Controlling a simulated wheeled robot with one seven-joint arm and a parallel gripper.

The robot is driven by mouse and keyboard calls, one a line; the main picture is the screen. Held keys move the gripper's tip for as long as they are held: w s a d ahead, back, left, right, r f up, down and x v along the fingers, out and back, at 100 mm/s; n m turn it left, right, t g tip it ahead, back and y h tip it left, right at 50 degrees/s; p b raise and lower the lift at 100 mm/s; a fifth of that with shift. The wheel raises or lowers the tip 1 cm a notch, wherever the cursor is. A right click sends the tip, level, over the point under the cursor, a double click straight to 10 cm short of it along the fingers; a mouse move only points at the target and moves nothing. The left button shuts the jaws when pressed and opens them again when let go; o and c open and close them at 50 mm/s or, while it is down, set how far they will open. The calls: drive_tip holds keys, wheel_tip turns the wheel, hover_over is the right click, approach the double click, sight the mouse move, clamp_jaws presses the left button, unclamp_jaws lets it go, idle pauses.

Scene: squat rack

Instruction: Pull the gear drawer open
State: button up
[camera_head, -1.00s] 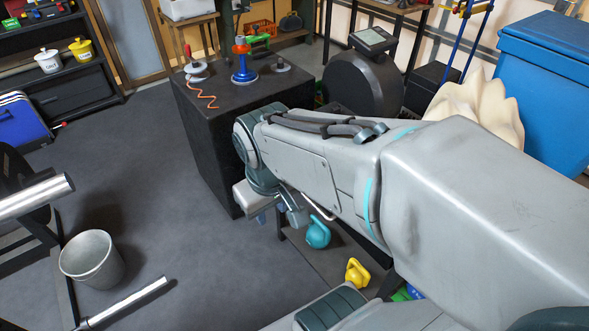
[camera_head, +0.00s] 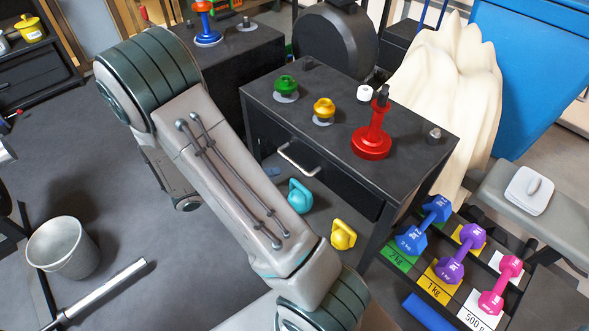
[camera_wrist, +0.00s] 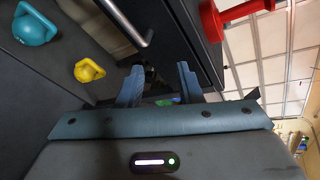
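The gear drawer (camera_head: 336,180) is a dark front under the top of a black table (camera_head: 345,95). It looks shut, with its face about flush with the frame. Its silver bar handle (camera_head: 300,160) is in clear view. In the wrist view the handle (camera_wrist: 125,24) runs diagonally at the top, beyond and left of the fingertips. My gripper (camera_wrist: 158,75) has its two blue-grey fingers spread apart, with nothing held between them. It is apart from the handle. In the head view my arm hides the fingers.
Several coloured weights, including a red one (camera_head: 372,135), stand on the table. Teal (camera_head: 300,197) and yellow (camera_head: 343,236) kettlebells sit below the drawer. A dumbbell rack (camera_head: 438,268) stands at the right. A bucket (camera_head: 63,248) and metal bar (camera_head: 108,290) are at the left. Floor before the drawer is partly clear.

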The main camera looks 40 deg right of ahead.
sight(294, 166)
drive_tip(key=w+f+n+t+h+b, duration=0.1)
drive_tip(key=w+f+n+t, duration=0.2)
drive_tip(key=f+n, duration=0.35)
drive_tip(key=shift+n, duration=0.35)
drive_tip(key=x, duration=0.8)
drive_tip(key=r+b+x, duration=0.1)
drive_tip(key=x, duration=0.4)
drive_tip(key=shift+w+d, duration=0.15)
drive_tip(key=shift+c, duration=0.2)
clamp_jaws()
